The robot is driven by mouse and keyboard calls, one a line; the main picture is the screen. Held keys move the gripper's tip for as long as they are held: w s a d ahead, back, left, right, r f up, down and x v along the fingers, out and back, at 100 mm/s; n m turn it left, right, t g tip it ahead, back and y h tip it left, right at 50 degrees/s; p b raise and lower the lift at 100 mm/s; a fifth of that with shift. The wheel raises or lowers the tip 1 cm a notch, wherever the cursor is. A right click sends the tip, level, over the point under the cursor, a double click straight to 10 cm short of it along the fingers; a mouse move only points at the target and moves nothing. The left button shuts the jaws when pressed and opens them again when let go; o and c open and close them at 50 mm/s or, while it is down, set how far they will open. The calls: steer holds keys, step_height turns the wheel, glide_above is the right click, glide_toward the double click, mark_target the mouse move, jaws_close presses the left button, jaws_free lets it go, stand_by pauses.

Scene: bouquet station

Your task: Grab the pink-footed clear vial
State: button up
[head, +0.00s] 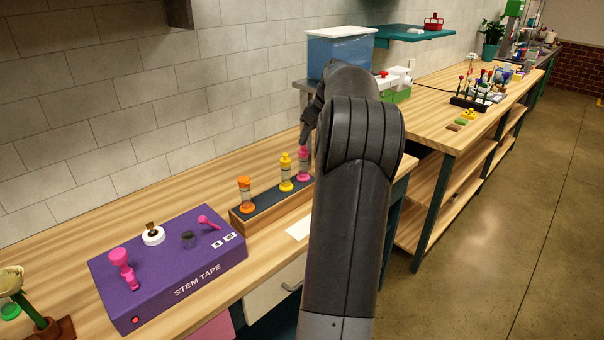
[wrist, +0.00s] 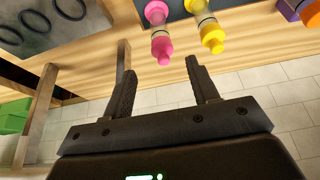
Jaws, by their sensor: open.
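The pink-footed clear vial (head: 303,166) has pink ends and a clear middle. It stands upright at the right end of a wooden rack with a dark top (head: 262,207). A yellow vial (head: 286,172) and an orange vial (head: 245,194) stand to its left. My gripper (head: 307,125) is just above the pink vial in the head view, partly hidden by my arm. In the wrist view my gripper (wrist: 158,54) is open and empty. The pink vial (wrist: 159,28) shows between and just beyond the fingertips; I cannot see contact. The yellow vial (wrist: 210,33) is beside the right finger.
A purple stem tape box (head: 170,262) lies to the left of the rack. A blue bin with a white lid (head: 340,50) stands behind my arm. The tiled wall (head: 110,95) runs along the back of the wooden counter (head: 165,190). A white card (head: 298,229) lies before the rack.

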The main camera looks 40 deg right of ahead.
mark_target(306, 151)
steer(key=x, duration=0.5)
steer(key=shift+d+f, duration=0.15)
steer(key=shift+a+x, duration=0.15)
steer(key=shift+x, duration=1.25)
steer(key=shift+a+x, duration=0.15)
steer(key=shift+x, duration=1.25)
steer(key=shift+c, duration=0.2)
jaws_close()
